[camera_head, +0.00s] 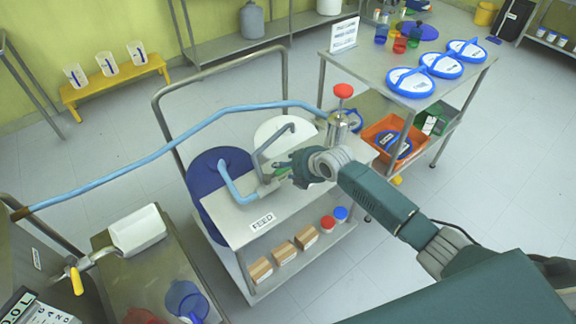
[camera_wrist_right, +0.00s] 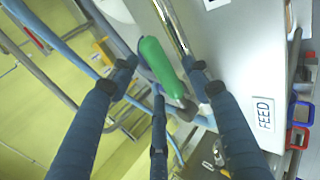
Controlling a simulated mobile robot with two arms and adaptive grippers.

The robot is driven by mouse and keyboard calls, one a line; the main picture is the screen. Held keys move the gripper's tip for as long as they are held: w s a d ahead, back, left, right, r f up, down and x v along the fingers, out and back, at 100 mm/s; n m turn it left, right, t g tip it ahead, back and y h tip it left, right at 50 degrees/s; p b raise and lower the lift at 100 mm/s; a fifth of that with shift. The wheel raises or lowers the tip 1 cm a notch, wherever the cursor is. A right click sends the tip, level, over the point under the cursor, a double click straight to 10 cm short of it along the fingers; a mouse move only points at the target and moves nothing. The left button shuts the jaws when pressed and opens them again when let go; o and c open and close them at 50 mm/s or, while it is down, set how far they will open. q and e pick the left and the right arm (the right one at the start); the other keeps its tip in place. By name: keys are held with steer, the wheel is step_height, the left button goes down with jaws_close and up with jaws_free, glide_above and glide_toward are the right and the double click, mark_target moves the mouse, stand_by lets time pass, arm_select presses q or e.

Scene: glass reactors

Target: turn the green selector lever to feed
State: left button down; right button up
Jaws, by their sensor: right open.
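The green selector lever (camera_wrist_right: 162,68) shows in the right wrist view between the open fingers of my right gripper (camera_wrist_right: 165,85). I cannot tell whether any finger touches it. In the head view the lever (camera_head: 281,173) is a small green piece on the cart's valve, with my right gripper (camera_head: 290,172) right at it and partly covering it. A white FEED label (camera_head: 262,221) lies on the cart top in front of the valve; it also shows in the right wrist view (camera_wrist_right: 264,113), to the right of the lever. My left gripper is not in view.
The cart (camera_head: 225,225) carries a blue hose (camera_head: 150,157), grey pipes and a metal vessel with a red knob (camera_head: 343,91). Small boxes (camera_head: 283,254) sit on its lower shelf. A steel table (camera_head: 345,67) with blue-rimmed lids stands behind on the right.

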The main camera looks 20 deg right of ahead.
steer(key=shift+f, duration=0.1)
steer(key=shift+c, duration=0.5)
jaws_close()
